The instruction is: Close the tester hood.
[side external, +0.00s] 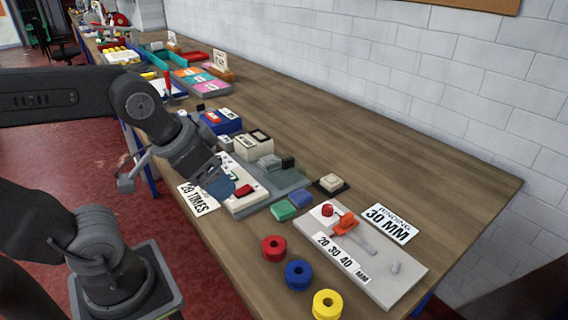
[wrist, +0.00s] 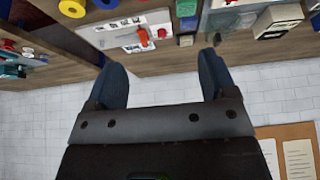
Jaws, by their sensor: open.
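The tester is a long pale unit (side external: 245,204) with a red button (side external: 243,190), in the middle of the bench in the side view. A clear grey panel, which looks like its hood (side external: 289,180), shows along its right side; its exact angle is hard to tell. My gripper (side external: 222,188) is over the near left part of the tester and hides some of it. I cannot tell if it touches. In the wrist view my gripper (wrist: 162,60) has its two dark blue fingers wide apart with nothing between them. Part of a pale unit, likely the tester (wrist: 232,18), shows at the top there.
A grey gauge board (side external: 390,284) with an orange slider (side external: 346,222) lies right of the tester. Red (side external: 273,248), blue (side external: 298,275) and yellow (side external: 327,304) spools stand at the front edge. Green (side external: 283,210) and blue (side external: 301,198) blocks sit close by. The back right bench is clear.

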